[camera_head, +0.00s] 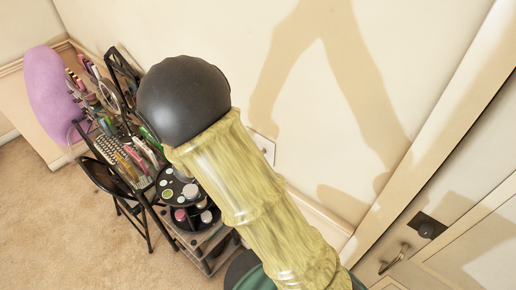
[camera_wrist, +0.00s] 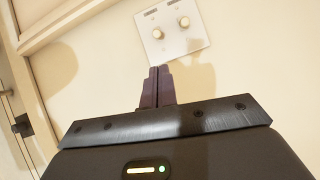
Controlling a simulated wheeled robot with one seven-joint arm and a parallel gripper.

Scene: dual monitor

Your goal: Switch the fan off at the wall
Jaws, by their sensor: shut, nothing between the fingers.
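A pale wall plate (camera_wrist: 172,43) with two round knobs is on the wall at the upper middle of the wrist view. The left knob (camera_wrist: 158,33) and right knob (camera_wrist: 184,22) sit side by side, each with a small dark mark above it. My gripper (camera_wrist: 159,70) is shut and empty, its dark fingertips just below the plate's lower edge in the picture. I cannot tell whether they touch the wall. In the head view my gripper is not visible. I cannot make out a fan in either view.
In the head view, a small white wall plate (camera_head: 264,149) is partly hidden. A cluttered dark rack (camera_head: 205,243) and a purple rounded object (camera_head: 50,95) stand at left. A door with a handle (camera_head: 396,258) is at lower right. Carpet (camera_head: 55,235) is clear at lower left.

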